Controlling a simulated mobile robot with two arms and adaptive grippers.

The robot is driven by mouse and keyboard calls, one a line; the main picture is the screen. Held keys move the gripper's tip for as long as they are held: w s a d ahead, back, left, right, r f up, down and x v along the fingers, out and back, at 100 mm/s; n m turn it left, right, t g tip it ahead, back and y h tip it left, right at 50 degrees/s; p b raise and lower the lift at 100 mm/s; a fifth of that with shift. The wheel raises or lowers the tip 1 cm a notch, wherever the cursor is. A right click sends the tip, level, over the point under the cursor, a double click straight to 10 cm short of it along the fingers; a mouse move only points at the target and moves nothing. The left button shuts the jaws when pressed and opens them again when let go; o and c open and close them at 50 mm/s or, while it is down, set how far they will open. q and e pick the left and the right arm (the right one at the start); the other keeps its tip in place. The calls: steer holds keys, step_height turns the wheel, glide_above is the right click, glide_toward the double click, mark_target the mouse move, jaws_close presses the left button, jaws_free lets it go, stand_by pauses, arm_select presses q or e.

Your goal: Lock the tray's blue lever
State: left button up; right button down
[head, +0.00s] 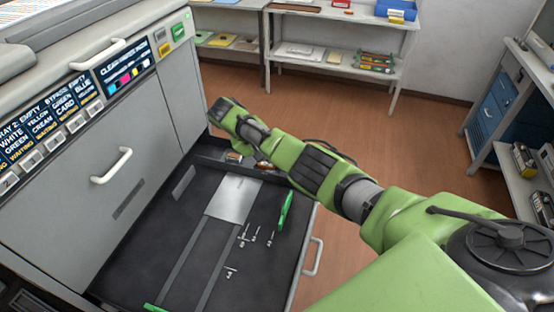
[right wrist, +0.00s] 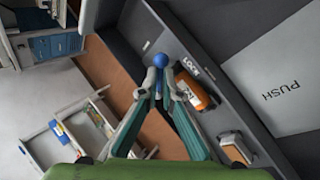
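The blue lever's round knob (right wrist: 159,61) shows in the right wrist view, by the tray's dark side wall next to a white LOCK label (right wrist: 191,68). My right gripper (right wrist: 159,82) has its fingers drawn nearly together at the lever, with the knob standing just past the fingertips. The grip looks closed on the lever, though the contact itself is small in view. In the head view the open tray (head: 160,255) extends from the grey machine; my green right arm reaches over its far edge, and the lever cannot be made out there. My left gripper is out of view.
An orange labelled cartridge (right wrist: 194,90) lies beside the lever in a narrow trough, with another small item (right wrist: 235,150) farther along. A metal PUSH plate (head: 234,198) and a green guide (head: 286,210) are in the tray. Shelves (head: 335,60) stand behind; open floor lies between.

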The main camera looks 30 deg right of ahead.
steer(key=c, duration=2.5)
jaws_free()
steer(key=shift+c, duration=0.2)
